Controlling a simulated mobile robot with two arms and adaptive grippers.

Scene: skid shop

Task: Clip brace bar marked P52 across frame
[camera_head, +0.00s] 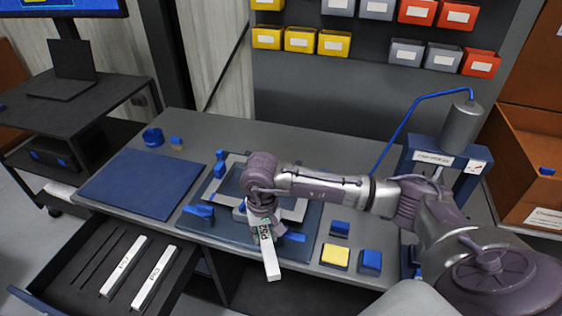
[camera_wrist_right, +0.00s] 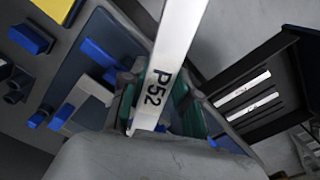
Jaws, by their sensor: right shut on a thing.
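The white brace bar (camera_head: 269,254) carries the mark P52, which reads clearly on the bar in the right wrist view (camera_wrist_right: 170,60). My right gripper (camera_head: 262,218) is shut on the bar and holds it over the front part of the frame. The bar points toward the table's front edge and sticks out past it. The grey frame (camera_head: 231,168) lies on a dark blue base plate (camera_head: 190,222) with blue clamps (camera_head: 199,211) around it. My right arm hides part of the frame. My left gripper is not in view.
An open drawer (camera_head: 75,275) at front left holds two more white bars (camera_head: 153,277). A blue mat (camera_head: 145,183) lies left of the frame. A yellow block (camera_head: 335,256) and blue blocks (camera_head: 370,262) sit to the right. A grey cylinder on a blue stand (camera_head: 461,127) is at back right.

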